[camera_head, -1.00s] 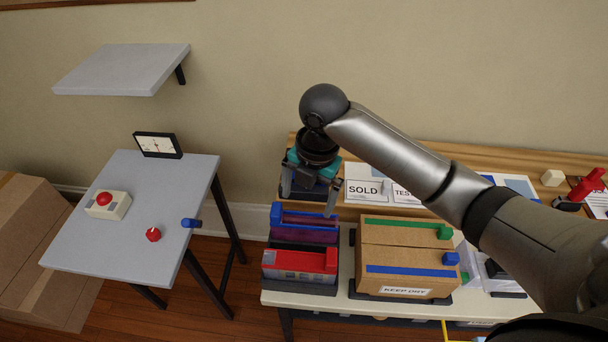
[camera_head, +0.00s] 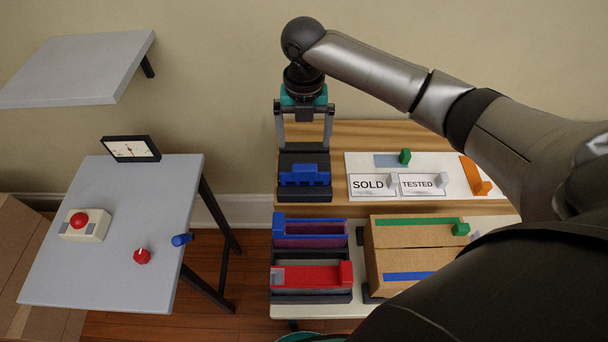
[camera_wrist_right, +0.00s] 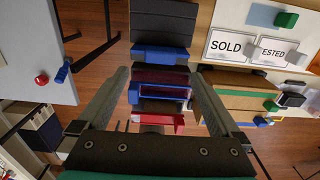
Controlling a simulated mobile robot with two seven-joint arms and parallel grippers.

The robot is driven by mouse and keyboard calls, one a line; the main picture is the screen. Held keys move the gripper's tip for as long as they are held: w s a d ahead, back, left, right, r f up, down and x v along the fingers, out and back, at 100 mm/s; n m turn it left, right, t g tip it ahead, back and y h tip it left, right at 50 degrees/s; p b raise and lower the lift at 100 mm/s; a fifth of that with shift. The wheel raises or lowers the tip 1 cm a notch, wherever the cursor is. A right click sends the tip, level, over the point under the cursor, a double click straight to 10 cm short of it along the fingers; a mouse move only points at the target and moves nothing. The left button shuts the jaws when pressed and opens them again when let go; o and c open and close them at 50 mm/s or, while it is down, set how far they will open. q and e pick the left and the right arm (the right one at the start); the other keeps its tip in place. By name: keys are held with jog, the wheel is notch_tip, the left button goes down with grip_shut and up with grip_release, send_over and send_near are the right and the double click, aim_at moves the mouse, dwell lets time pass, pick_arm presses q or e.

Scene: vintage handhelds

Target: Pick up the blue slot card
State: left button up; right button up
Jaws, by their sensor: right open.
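A blue piece (camera_head: 304,175), which looks like the blue slot card, sits in a dark slotted stand (camera_head: 303,157) on the wooden shelf. It also shows in the wrist view (camera_wrist_right: 161,54), upright across the stand. My right gripper (camera_head: 304,140) is open and empty, pointing down above the back part of the stand. Its fingers are spread wider than the blue piece and appear apart from it. In the wrist view the right gripper (camera_wrist_right: 160,78) shows both fingers with nothing between them. My left gripper is not in view.
In front stand a blue-edged purple bin (camera_head: 312,241) and a red-fronted bin (camera_head: 312,276). Cardboard boxes (camera_head: 420,237) and a SOLD sign (camera_head: 368,185) lie to the right. A grey table (camera_head: 110,250) with a red button box (camera_head: 85,225) stands at left, with a floor gap between.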

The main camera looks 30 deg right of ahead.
aim_at(305, 166)
notch_tip(305, 166, down, 4)
jog(key=shift+w+r, duration=0.1)
jog(key=shift+r, duration=0.1)
jog(key=shift+f, duration=0.15)
jog(key=f, duration=0.4)
jog(key=shift+s+f, duration=0.2)
jog(key=shift+s, duration=0.15)
jog(key=shift+f, duration=0.3)
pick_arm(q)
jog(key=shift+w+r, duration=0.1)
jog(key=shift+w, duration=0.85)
pick_arm(e)
jog(key=shift+c, duration=0.2)
jog(key=c, duration=0.9)
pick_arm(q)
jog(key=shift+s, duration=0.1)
pick_arm(e)
jog(key=shift+c, duration=0.2)
jog(key=shift+w+r, duration=0.1)
jog(key=shift+r, duration=0.05)
